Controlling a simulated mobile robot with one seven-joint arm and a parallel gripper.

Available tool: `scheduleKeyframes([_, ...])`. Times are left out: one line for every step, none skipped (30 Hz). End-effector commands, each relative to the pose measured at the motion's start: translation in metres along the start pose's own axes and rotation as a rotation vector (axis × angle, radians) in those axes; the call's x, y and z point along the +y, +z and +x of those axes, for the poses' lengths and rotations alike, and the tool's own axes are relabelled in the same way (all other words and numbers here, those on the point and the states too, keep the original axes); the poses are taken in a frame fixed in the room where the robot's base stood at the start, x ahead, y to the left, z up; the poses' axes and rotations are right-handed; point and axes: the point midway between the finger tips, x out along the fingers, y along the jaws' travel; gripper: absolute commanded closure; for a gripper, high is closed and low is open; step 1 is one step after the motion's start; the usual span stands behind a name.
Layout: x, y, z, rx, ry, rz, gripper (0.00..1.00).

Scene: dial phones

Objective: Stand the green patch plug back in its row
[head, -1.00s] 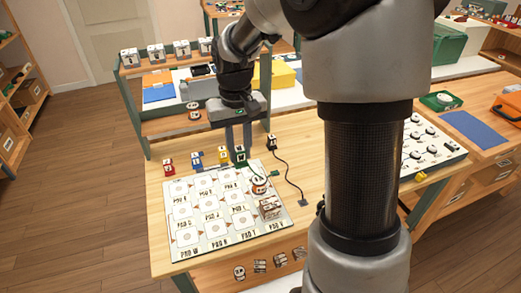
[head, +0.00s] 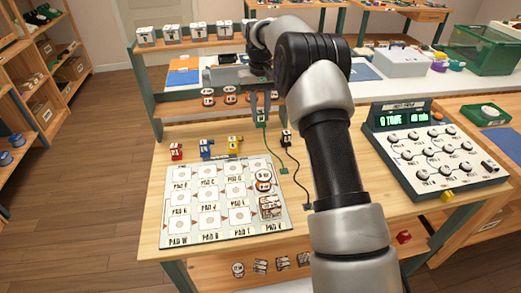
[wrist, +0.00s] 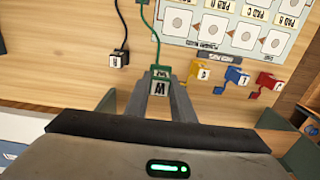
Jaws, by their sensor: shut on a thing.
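The green patch plug (head: 261,116) is held between the fingertips of my gripper (head: 260,110), raised above the back of the table. Its green cord hangs down to the board's side. In the wrist view, the green plug (wrist: 160,82) sits between the two grey fingers of my gripper (wrist: 158,84), its white marked face showing. The row along the back of the board has a red plug (head: 176,151), a blue plug (head: 206,148) and a yellow plug (head: 235,144). A black plug (head: 286,138) with a black cord stands to the right.
A dial console (head: 440,160) stands at right. A shelf (head: 155,110) rises behind the row.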

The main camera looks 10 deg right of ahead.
Motion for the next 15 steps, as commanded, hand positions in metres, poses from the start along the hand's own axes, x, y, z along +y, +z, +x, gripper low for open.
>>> scheduleKeyframes([0.000, -0.003, 0.005, 0.000, 0.002, -0.001, 1.00])
scheduleKeyframes([0.000, -0.003, 0.008, -0.001, 0.002, -0.001, 1.00])
scheduleKeyframes([0.000, -0.004, 0.012, -0.001, 0.003, -0.001, 1.00])
scheduleKeyframes([0.000, -0.004, 0.016, -0.001, 0.003, -0.001, 1.00])
scheduleKeyframes([0.000, -0.004, 0.021, -0.001, 0.003, -0.001, 1.00])
scheduleKeyframes([0.000, -0.004, 0.028, -0.002, 0.003, -0.001, 1.00])
scheduleKeyframes([0.000, -0.003, 0.033, -0.002, 0.003, -0.001, 1.00])
scheduleKeyframes([0.000, -0.003, 0.039, -0.003, 0.003, -0.001, 1.00])
scheduleKeyframes([0.000, -0.003, 0.045, -0.003, 0.003, -0.001, 1.00])
scheduleKeyframes([0.000, -0.004, 0.048, -0.001, 0.003, -0.001, 1.00])
scheduleKeyframes([0.000, -0.004, 0.051, 0.000, 0.003, -0.001, 1.00])
scheduleKeyframes([0.000, -0.004, 0.054, 0.001, 0.003, -0.001, 1.00])
scheduleKeyframes([0.000, -0.004, 0.057, 0.001, 0.003, -0.001, 1.00])
scheduleKeyframes([0.000, -0.004, 0.059, 0.000, 0.003, -0.001, 1.00])
scheduleKeyframes([0.000, -0.004, 0.064, 0.000, 0.003, -0.001, 1.00])
